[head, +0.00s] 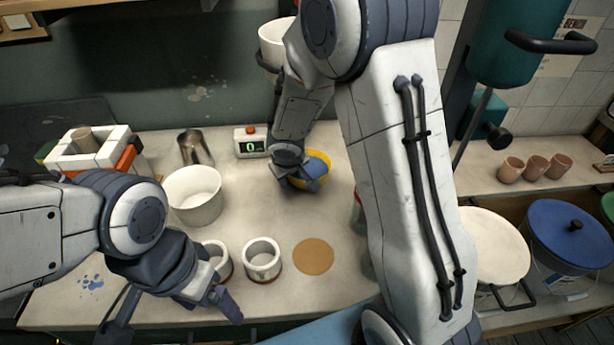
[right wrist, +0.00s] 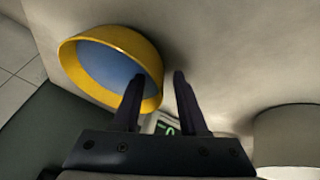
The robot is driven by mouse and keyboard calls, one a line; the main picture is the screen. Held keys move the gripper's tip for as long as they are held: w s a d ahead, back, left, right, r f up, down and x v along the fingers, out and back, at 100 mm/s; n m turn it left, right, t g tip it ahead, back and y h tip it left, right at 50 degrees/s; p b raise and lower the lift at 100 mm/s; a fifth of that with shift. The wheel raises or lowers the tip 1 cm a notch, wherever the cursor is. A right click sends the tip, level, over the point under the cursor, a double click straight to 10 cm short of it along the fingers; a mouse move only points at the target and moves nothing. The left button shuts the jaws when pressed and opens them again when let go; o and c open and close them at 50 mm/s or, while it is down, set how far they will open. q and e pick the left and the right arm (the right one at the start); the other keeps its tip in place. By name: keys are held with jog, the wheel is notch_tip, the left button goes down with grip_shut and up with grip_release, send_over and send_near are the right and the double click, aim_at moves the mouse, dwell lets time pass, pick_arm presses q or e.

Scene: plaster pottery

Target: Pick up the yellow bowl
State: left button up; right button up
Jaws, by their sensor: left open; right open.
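The yellow bowl (head: 324,172) stands on the table at the middle back, with a blue inside. In the head view my right gripper (head: 300,184) is over its left side and hides part of it. The bowl also shows in the right wrist view (right wrist: 75,68), at the upper left. There my right gripper (right wrist: 160,88) is open, with one finger in front of the bowl's rim and the other outside it. I cannot tell whether the fingers touch the bowl. My left gripper (head: 180,318) is open and empty at the front left, beside a small white cup (head: 217,259).
A white bowl (head: 194,197) stands left of the yellow bowl, and a digital scale (head: 250,143) stands behind it. Another white cup (head: 262,259) and a tan disc (head: 313,256) lie in front. A metal cup (head: 195,148) stands at the back left.

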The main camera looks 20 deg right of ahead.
grip_shut()
dwell(1.4)
